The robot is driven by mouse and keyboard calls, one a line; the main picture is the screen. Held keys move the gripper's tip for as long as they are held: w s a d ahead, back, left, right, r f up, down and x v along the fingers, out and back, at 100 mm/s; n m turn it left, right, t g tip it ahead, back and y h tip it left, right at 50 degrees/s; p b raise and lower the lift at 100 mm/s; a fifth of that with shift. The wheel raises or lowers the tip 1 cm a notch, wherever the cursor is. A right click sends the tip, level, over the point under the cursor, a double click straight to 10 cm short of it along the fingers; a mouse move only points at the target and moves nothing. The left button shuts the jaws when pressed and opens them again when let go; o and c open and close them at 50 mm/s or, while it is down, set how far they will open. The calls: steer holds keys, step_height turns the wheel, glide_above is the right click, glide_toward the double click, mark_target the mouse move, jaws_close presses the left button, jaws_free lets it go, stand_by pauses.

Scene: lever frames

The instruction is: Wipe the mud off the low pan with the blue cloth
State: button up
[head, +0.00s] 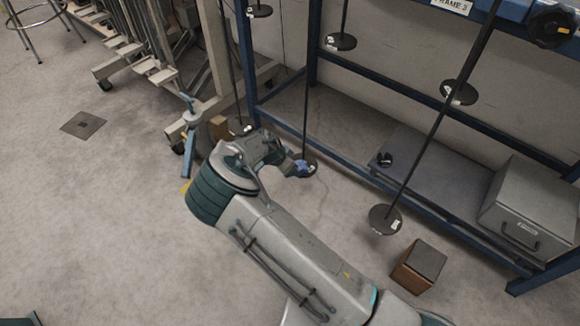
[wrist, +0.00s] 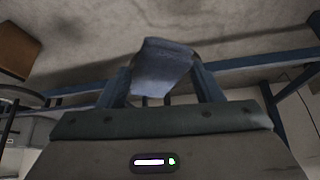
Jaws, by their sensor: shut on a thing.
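My gripper (head: 288,166) is shut on the blue cloth (head: 300,167). In the wrist view my gripper (wrist: 158,85) has the bunched cloth (wrist: 162,66) between its fingertips. In the head view the cloth is at a low dark round pan (head: 311,170) hanging on a thin rod by the blue frame. The cloth and gripper cover part of this pan, and I cannot tell whether cloth and pan touch. Another low pan (head: 386,220) hangs to the right on a thicker rod. I cannot make out mud on either pan.
A brown block (head: 419,267) sits on the floor at the right, and a grey metal box (head: 528,212) stands beyond it. Other pans (head: 459,92) hang higher on the blue frame (head: 420,112). A wheeled rack (head: 150,72) is at the left.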

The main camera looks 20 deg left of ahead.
steer(key=shift+w+d+r+p, duration=0.15)
steer(key=shift+d+r+p, duration=0.25)
steer(key=shift+d, duration=0.3)
steer(key=shift+c, duration=0.7)
steer(key=shift+d+f, duration=0.15)
steer(key=shift+d, duration=0.1)
steer(key=shift+c, duration=0.3)
steer(key=shift+a, duration=0.1)
